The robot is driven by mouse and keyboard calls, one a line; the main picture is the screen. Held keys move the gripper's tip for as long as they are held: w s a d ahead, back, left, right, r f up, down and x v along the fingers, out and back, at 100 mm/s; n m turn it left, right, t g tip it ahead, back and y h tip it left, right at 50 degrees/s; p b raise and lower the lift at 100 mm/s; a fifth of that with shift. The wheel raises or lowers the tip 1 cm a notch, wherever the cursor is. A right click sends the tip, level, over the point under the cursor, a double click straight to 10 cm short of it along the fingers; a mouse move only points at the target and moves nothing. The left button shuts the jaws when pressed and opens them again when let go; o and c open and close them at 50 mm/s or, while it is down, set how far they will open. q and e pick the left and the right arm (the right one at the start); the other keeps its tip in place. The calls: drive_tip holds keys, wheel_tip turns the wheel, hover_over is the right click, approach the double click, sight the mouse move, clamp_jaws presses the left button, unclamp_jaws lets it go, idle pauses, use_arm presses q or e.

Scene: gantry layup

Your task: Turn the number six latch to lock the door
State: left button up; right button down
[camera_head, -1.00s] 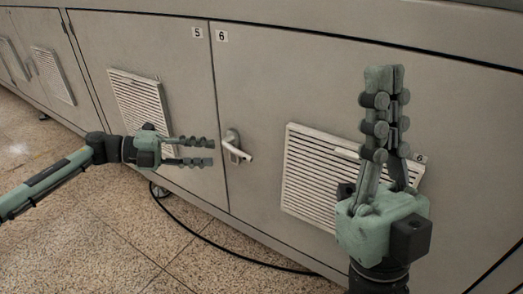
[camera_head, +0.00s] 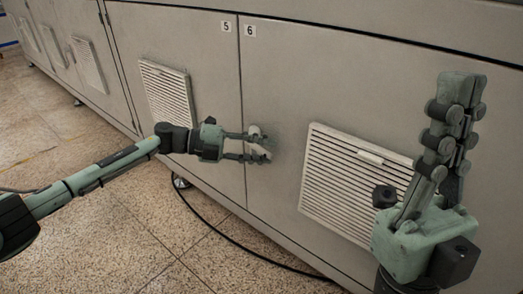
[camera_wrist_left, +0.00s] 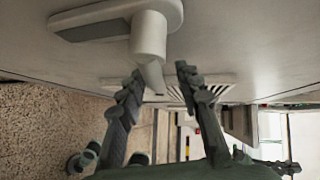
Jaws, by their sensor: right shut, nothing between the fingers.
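The number six latch (camera_head: 256,137) is a pale metal handle on the door labelled 6 (camera_head: 249,31), near its left edge. In the head view my left gripper's fingers (camera_head: 261,147) reach over it and partly hide it. In the left wrist view, the latch's plate and stem (camera_wrist_left: 150,37) are large at the top. The handle end points toward the gap between my left fingers (camera_wrist_left: 158,76). These fingers are apart, so the left gripper is open; whether either touches the handle I cannot tell. My right gripper (camera_head: 460,92) is shut and empty, pointing up in front of the door.
The door has a white louvred vent (camera_head: 345,180) right of the latch. The neighbouring door 5 (camera_head: 215,60) has another vent (camera_head: 166,92). A black cable (camera_head: 225,238) lies along the speckled tile floor below the cabinet.

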use_arm(q)
clamp_jaws()
idle(0.5)
